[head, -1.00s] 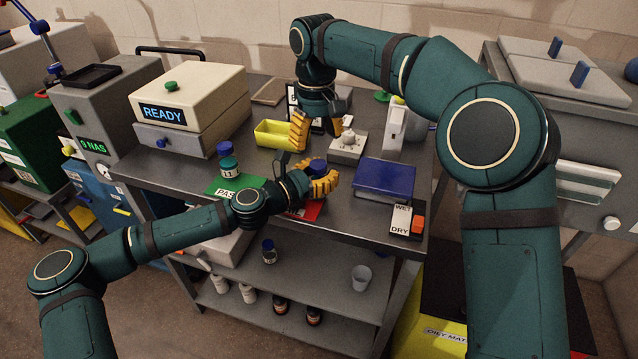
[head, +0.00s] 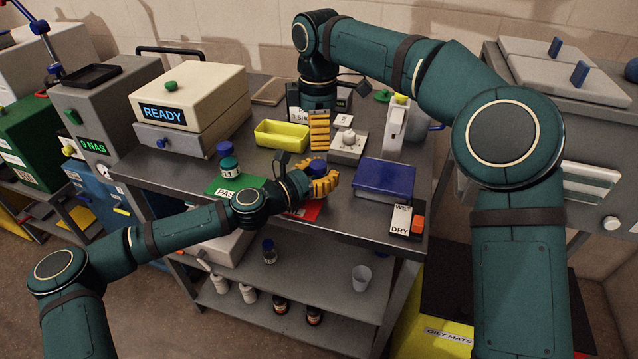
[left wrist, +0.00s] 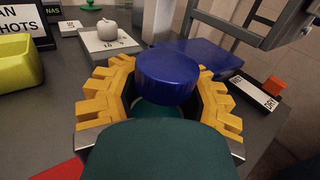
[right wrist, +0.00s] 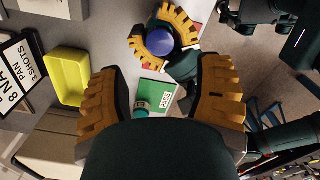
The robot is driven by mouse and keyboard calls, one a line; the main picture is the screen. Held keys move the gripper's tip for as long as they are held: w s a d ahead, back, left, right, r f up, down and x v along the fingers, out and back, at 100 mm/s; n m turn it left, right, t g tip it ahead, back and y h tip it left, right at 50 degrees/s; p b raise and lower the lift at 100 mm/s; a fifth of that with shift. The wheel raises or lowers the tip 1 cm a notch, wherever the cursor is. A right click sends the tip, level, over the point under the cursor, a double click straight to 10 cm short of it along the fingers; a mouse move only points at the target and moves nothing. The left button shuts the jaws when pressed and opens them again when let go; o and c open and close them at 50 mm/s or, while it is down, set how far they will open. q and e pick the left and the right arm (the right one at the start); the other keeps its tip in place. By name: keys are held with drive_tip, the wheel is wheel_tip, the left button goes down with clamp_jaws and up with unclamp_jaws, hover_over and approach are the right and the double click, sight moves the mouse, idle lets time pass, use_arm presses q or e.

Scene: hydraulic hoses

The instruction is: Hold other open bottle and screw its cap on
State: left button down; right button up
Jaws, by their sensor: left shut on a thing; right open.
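My left gripper (head: 322,186) is shut around a bottle over the red mat (head: 302,211). A blue cap (left wrist: 167,76) sits at the top of that bottle, between the yellow fingers in the left wrist view. It also shows in the head view (head: 317,168) and the right wrist view (right wrist: 160,42). The bottle's body is mostly hidden by the fingers and palm; I cannot tell how tightly the cap is seated. My right gripper (head: 319,140) is open and empty, pointing down behind and above the capped bottle. Its spread fingers show in the right wrist view (right wrist: 160,82).
A yellow tray (head: 282,135), a white scale (head: 348,147), a white dispenser (head: 396,127) and a blue-lidded box (head: 384,180) surround the grippers. A WET/DRY card (head: 404,220) lies near the front edge.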

sight(318, 164)
drive_tip(key=shift+f, duration=4.05)
clamp_jaws()
drive_tip(key=shift+c, duration=0.2)
unclamp_jaws()
drive_tip(key=shift+r, duration=2.3)
drive_tip(key=shift+o, duration=0.2)
